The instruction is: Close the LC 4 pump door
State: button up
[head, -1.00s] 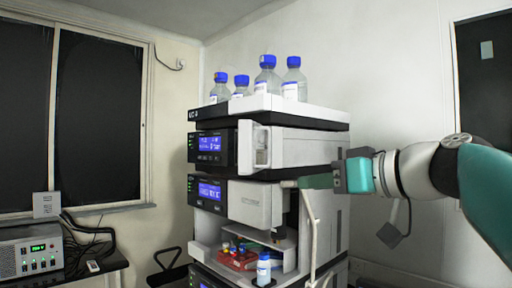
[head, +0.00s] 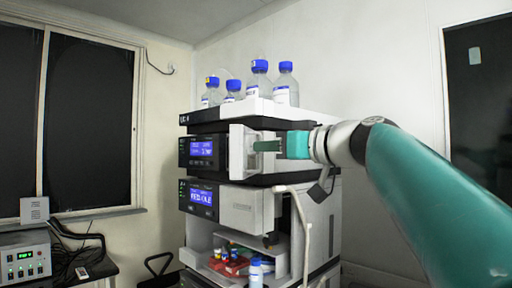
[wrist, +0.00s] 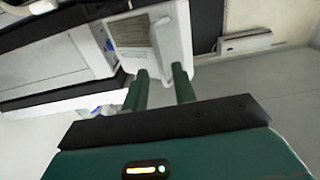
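The LC 4 stack (head: 262,112) stands in the middle of the head view. The white pump door (head: 236,152) on its upper module is swung open and stands out from the front. In the wrist view the door (wrist: 176,40) shows its pale inner side, just beyond my fingertips. My gripper (head: 258,146) is level with the door, at its right side in the head view. In the wrist view my gripper (wrist: 158,78) has its two fingers apart, with the door's lower edge near the tips. I cannot tell whether they touch it.
Several blue-capped bottles (head: 260,80) stand on top of the stack. A lower module (head: 240,207) has its front closed. A pale tube (head: 304,225) hangs in front of the stack's right part. Below are a red tray (head: 232,266) and a bottle (head: 255,272).

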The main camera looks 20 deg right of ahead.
jog(key=shift+w+a+r, duration=0.1)
jog(key=shift+w+a, duration=0.3)
jog(key=shift+w, duration=0.2)
grip_shut()
jog(key=shift+w+a, duration=0.1)
jog(key=shift+a, duration=0.15)
